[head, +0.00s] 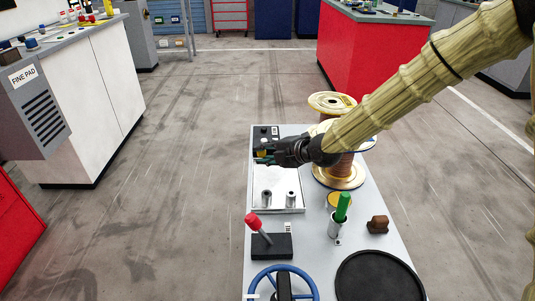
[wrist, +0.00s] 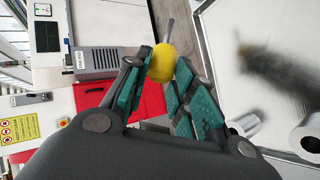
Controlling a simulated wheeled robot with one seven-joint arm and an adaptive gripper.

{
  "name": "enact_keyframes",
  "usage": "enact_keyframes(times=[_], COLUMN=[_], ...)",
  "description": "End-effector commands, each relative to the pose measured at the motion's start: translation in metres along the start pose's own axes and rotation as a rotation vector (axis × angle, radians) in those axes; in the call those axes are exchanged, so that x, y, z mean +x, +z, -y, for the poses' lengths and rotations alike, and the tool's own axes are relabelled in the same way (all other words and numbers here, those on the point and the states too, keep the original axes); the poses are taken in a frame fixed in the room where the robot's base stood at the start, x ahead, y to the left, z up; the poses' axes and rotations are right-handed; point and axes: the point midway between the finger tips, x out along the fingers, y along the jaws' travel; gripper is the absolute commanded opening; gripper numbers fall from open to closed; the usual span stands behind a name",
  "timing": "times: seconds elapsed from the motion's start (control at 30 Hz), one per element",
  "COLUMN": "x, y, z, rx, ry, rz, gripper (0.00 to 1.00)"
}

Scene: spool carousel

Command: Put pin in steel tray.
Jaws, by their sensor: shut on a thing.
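The pin has a yellow grip and a thin grey shank. In the wrist view the yellow part of the pin (wrist: 161,64) is pinched between the teal-padded fingers of my gripper (wrist: 163,82), with the shank pointing up in the picture. In the head view my gripper (head: 264,155) is shut over the far end of the steel tray (head: 268,181), and only a bit of yellow shows at the fingers. The tray is shiny and holds two steel cylinders near its front edge. The tray (wrist: 236,28) also fills the right of the wrist view, with a dark blurred patch on it.
A red-knobbed lever (head: 253,222), a blue handwheel (head: 285,270) and a black disc (head: 378,277) are nearer on the bench. A green-handled tool (head: 343,205) stands in a cup beside a brown block (head: 378,224). Copper spools (head: 335,180) stand right of my gripper.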

Motion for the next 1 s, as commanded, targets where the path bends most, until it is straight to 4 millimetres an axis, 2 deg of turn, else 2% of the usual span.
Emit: enact_keyframes(times=[0.6,1.0], x=[0.022,0.031], y=[0.008,0.011], z=[0.044,0.061], rx=[0.005,0.005], ry=[0.002,0.001], rz=[0.003,0.004], gripper=[0.01,0.01])
